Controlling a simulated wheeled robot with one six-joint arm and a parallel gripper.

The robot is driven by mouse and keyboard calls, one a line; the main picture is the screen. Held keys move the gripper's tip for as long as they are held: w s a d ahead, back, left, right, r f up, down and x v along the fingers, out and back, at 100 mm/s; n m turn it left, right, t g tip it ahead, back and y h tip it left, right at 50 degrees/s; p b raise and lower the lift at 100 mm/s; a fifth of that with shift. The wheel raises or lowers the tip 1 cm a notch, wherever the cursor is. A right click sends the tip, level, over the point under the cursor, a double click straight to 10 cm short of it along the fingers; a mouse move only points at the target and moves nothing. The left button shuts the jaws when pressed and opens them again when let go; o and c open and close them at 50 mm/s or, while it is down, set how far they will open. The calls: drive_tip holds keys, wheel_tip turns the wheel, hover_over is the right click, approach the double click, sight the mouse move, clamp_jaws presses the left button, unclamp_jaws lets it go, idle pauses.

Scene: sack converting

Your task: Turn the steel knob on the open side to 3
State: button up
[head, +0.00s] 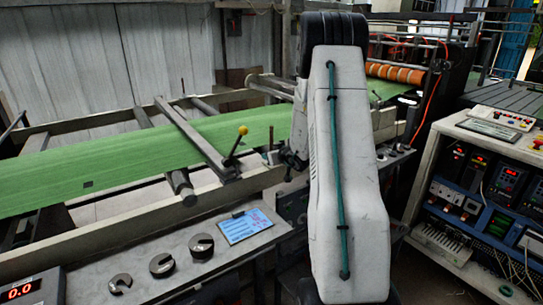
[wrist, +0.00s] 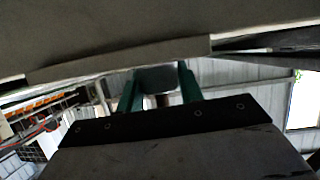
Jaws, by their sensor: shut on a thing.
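In the wrist view my gripper (wrist: 160,86) has its two green fingers on either side of a grey, rounded piece, which looks like the steel knob (wrist: 156,78). The fingers are shut on it, close under a broad grey-beige surface. No scale or number around the knob can be read there. In the head view my white arm stands in front of the machine and hides most of the gripper and the knob.
A green web (head: 120,160) runs across the machine frame, with a yellow-tipped lever (head: 241,132) above it. Slotted discs (head: 162,265) and a blue-screened card (head: 246,226) lie on the front ledge. A control cabinet (head: 480,190) stands at right.

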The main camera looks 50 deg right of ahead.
drive_tip(key=shift+m+h, duration=0.6)
drive_tip(key=shift+h, duration=0.1)
drive_tip(key=o, duration=1)
drive_tip(key=shift+v, duration=3.9)
drive_tip(key=shift+w+a+r, duration=0.1)
